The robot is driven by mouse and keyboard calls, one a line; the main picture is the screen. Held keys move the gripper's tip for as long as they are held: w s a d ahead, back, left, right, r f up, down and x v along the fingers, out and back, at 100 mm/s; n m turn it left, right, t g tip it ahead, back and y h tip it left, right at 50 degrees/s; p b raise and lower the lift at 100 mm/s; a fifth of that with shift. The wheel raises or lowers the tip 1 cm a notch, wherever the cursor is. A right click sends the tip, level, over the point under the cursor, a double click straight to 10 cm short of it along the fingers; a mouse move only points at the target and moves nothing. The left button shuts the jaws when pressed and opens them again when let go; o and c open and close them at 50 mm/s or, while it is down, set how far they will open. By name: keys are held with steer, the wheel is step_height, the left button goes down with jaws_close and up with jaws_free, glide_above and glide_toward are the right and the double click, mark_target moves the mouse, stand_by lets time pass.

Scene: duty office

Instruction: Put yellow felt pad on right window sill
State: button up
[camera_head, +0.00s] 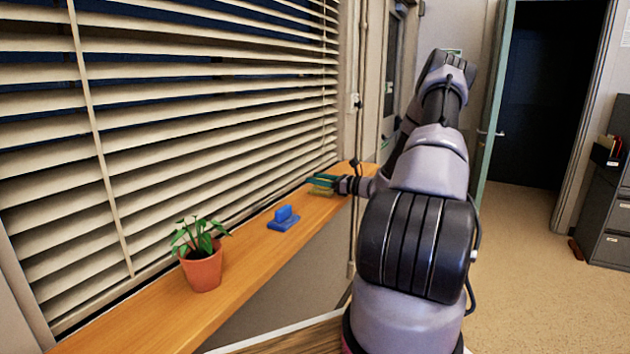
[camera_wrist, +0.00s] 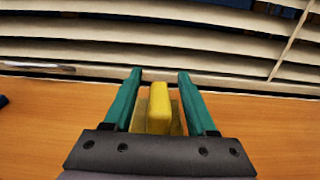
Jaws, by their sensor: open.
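The yellow felt pad (camera_wrist: 159,108) is a small yellow block with a raised grip on a flat base. It rests on the wooden window sill (camera_wrist: 255,128), under the blinds. In the wrist view it sits between the two green fingers of my gripper (camera_wrist: 155,88), with a gap on each side. My gripper is open. In the head view my gripper (camera_head: 324,183) reaches over the far part of the sill (camera_head: 150,318), and the yellow pad (camera_head: 321,190) shows partly below the green fingers.
A blue pad (camera_head: 284,218) and a potted plant (camera_head: 202,265) stand nearer on the sill. Slatted blinds (camera_head: 200,120) run close along the sill's back. A thin upright pole (camera_head: 352,235) stands at the sill's front edge. Open floor (camera_head: 540,260) lies to the right.

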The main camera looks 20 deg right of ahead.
steer(key=v, duration=1)
steer(key=shift+s+d, duration=0.15)
steer(key=s+a+r+n+g, duration=0.3)
steer(key=a+r+n+g, duration=0.15)
steer(key=a, duration=0.25)
steer(key=s+a+r+n+g+h, duration=0.1)
steer(key=s+a+r+n+g, duration=0.2)
steer(key=a+r+n, duration=0.25)
steer(key=s+a+r+n+g, duration=0.3)
steer(key=s+a+r+n, duration=0.1)
steer(key=a, duration=0.4)
steer(key=s+a+r+n+t+h, duration=0.1)
steer(key=s+r+n+h, duration=0.3)
steer(key=s, duration=0.5)
steer(key=s+a+r+n+t+h, duration=0.2)
steer(key=s+r+n, duration=0.4)
steer(key=s+r, duration=0.3)
steer(key=shift+s+a+r+h, duration=0.4)
steer(key=shift+a+h, duration=0.25)
steer(key=shift+h, duration=0.35)
steer(key=shift+t, duration=0.25)
